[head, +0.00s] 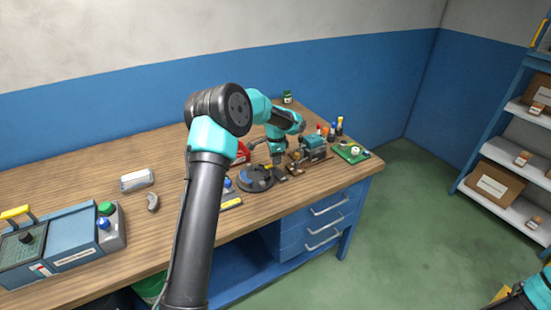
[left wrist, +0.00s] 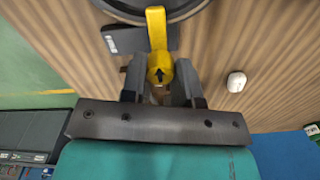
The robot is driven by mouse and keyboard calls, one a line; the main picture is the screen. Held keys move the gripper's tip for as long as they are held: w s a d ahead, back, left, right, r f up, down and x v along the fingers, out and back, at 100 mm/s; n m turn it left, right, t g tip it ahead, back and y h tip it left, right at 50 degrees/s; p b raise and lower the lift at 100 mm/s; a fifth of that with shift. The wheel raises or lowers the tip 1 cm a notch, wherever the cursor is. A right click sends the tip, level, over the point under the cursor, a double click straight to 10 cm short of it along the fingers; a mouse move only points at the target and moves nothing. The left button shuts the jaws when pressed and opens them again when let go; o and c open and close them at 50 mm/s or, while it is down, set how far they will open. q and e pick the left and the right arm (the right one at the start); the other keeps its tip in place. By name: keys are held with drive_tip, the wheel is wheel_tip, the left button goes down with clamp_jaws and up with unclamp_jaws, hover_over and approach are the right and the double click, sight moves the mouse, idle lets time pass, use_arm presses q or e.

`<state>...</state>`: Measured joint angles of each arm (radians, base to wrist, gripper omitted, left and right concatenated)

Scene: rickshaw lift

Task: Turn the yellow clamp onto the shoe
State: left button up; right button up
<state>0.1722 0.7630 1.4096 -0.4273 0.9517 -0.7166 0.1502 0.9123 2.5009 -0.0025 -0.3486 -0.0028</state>
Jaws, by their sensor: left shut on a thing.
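The yellow clamp (left wrist: 157,30) is a bar with a rounded end bearing a black arrow. Its rounded end lies between the fingers of my left gripper (left wrist: 160,82), which is shut on it. The bar runs from there to the rim of a dark round base (left wrist: 185,8). In the head view my left gripper (head: 279,172) is low at the right side of the dark round base (head: 255,184). The clamp is small there and partly hidden. A dark block with a white label (left wrist: 125,40) lies beside the bar. I cannot tell which part is the shoe.
A teal machine (head: 314,146) stands just right of the gripper, with a green tray (head: 352,152) beyond. A red object (head: 242,152) is behind the base. A blue control box (head: 70,235) is at the left. The wooden bench (head: 90,192) has free room at the back left.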

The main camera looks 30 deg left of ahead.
use_arm(q)
drive_tip(key=o, duration=0.9)
drive_tip(key=shift+r, duration=0.1)
wheel_tip(320, 180, up, 17)
drive_tip(key=shift+r, duration=0.15)
idle(0.6)
